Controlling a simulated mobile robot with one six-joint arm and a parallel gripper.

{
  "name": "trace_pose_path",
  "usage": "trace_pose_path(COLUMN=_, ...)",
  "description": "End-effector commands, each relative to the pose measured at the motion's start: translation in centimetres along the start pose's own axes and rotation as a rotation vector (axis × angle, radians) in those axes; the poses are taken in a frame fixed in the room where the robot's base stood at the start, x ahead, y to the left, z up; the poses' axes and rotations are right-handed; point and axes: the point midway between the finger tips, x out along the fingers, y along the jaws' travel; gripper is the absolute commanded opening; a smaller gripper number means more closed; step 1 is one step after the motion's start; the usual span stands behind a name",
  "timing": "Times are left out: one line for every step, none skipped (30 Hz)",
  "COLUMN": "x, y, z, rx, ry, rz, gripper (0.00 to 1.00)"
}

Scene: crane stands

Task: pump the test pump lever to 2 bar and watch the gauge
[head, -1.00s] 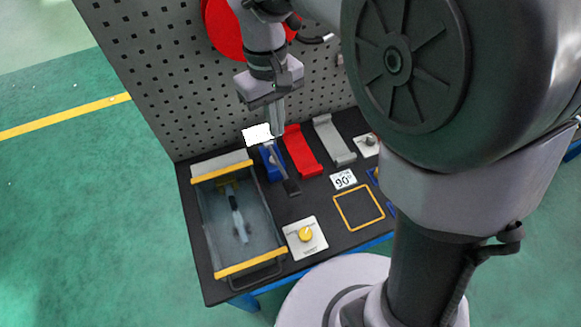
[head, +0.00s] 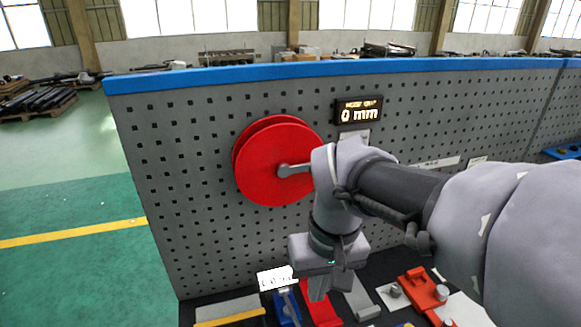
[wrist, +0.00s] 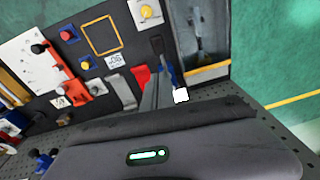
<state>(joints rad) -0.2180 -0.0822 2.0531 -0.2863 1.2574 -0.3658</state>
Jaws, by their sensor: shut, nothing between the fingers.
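The blue test pump (head: 285,310) stands at the bottom of the head view, cut off by the edge, with a grey lever piece on top. In the wrist view the pump (wrist: 171,76) lies just right of my fingers. A bright white readout (head: 275,278) is behind the pump; its characters are too washed out to read surely. It also shows blank white in the wrist view (wrist: 181,95). My gripper (head: 318,288) is shut and empty, pointing down just right of the pump, above the red holder. Contact with the lever cannot be made out.
A red reel (head: 278,160) with a crank is on the pegboard behind my arm. A dark display (head: 358,111) there reads 0 mm. A red holder (head: 320,310) and a grey holder (head: 360,300) stand right of the pump. The water tray (wrist: 200,30) is beside it.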

Motion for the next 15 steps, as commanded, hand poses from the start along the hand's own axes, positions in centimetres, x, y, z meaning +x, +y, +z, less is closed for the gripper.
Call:
trace_pose_path(x=1.2, y=1.0, z=2.6, rx=0.102, ry=0.082, rz=-0.020, gripper=0.00)
trace_pose_path(x=1.4, y=1.4, z=4.0, rx=0.170, ry=0.132, rz=-0.034, gripper=0.00)
trace_pose_path(x=1.8, y=1.9, z=5.7, rx=0.255, ry=0.193, rz=-0.054, gripper=0.00)
trace_pose_path(x=2.2, y=2.1, z=6.9, rx=0.314, ry=0.237, rz=-0.068, gripper=0.00)
trace_pose_path(x=2.6, y=2.3, z=7.9, rx=0.368, ry=0.277, rz=-0.081, gripper=0.00)
trace_pose_path(x=3.1, y=2.5, z=9.1, rx=0.429, ry=0.322, rz=-0.097, gripper=0.00)
trace_pose_path(x=3.4, y=2.6, z=9.8, rx=0.468, ry=0.352, rz=-0.108, gripper=0.00)
trace_pose_path(x=3.8, y=2.7, z=10.3, rx=0.501, ry=0.375, rz=-0.117, gripper=0.00)
trace_pose_path(x=4.0, y=2.8, z=10.9, rx=0.533, ry=0.399, rz=-0.127, gripper=0.00)
trace_pose_path(x=4.2, y=2.8, z=11.2, rx=0.550, ry=0.410, rz=-0.131, gripper=0.00)
trace_pose_path(x=4.2, y=2.8, z=11.3, rx=0.561, ry=0.420, rz=-0.134, gripper=0.00)
trace_pose_path(x=4.2, y=2.8, z=11.4, rx=0.570, ry=0.425, rz=-0.137, gripper=0.00)
trace_pose_path(x=4.2, y=2.8, z=11.4, rx=0.572, ry=0.426, rz=-0.138, gripper=0.00)
trace_pose_path(x=4.1, y=2.8, z=11.4, rx=0.572, ry=0.426, rz=-0.138, gripper=0.00)
trace_pose_path(x=4.0, y=2.8, z=11.4, rx=0.571, ry=0.425, rz=-0.138, gripper=0.00)
